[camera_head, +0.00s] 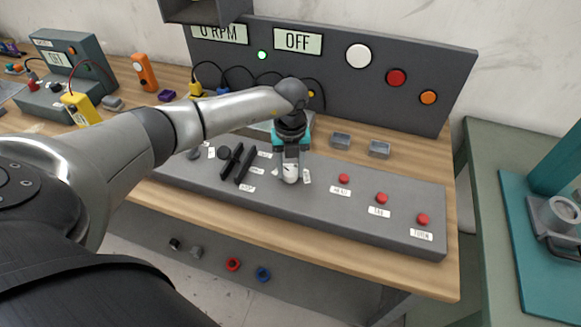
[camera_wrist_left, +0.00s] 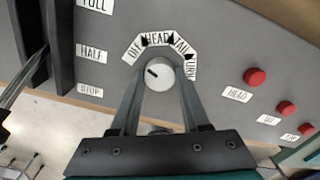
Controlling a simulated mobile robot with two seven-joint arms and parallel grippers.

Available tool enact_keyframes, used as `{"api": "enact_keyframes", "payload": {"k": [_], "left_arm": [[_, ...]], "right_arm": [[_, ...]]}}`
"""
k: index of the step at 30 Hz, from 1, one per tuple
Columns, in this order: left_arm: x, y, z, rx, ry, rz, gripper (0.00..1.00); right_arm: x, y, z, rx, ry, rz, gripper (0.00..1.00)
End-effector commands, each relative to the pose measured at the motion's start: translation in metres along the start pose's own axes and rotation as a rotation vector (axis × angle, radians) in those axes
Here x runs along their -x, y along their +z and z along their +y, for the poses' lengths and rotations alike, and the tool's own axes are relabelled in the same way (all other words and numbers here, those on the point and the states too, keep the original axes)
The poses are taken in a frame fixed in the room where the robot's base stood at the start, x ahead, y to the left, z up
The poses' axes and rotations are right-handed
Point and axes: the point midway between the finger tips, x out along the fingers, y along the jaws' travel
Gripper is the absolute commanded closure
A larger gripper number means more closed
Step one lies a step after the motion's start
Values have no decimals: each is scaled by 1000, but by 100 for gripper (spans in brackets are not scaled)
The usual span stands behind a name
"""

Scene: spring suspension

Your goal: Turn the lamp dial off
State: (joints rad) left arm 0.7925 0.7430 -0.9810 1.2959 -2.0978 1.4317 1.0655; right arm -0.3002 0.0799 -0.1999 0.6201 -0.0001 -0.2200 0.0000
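The lamp dial (camera_wrist_left: 158,74) is a pale round knob with a dark pointer mark, on the grey sloped panel. Labels OFF, HEAD, TAIL and TURN fan around it. Its mark points up and left, towards the OFF label (camera_wrist_left: 133,50). My left gripper (camera_wrist_left: 160,82) is down at the dial with one finger on each side. Whether the fingers press on the knob I cannot tell. In the head view the dial (camera_head: 290,174) shows just below the left gripper (camera_head: 290,160). My right gripper is in neither view.
Red buttons (camera_head: 381,198) stand right of the dial. Black slider levers (camera_head: 243,163) stand close on its left. Behind is an upright panel (camera_head: 350,90) with an OFF display (camera_head: 298,41), a white lamp (camera_head: 358,55), a red one (camera_head: 396,77) and an orange one (camera_head: 428,97). Small grey trays (camera_head: 379,150) sit between.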

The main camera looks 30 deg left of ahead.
Motion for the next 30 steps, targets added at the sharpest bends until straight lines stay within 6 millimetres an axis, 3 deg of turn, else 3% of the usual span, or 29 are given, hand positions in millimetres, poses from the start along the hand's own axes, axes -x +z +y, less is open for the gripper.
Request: {"api": "enact_keyframes", "payload": {"k": [1, 8, 17, 23, 30], "left_arm": [[1, 1, 0, 4, -2, -3, 50], [0, 1, 0, 2, -1, -1, 24], [3, 0, 0, 0, -1, -1, 24], [31, 1, 0, -1, -3, -4, 24], [90, 2, -1, 0, -5, -6, 24]], "right_arm": [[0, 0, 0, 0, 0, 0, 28], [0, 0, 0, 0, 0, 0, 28], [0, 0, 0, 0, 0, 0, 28], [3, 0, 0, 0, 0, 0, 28], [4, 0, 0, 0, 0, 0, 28]]}}
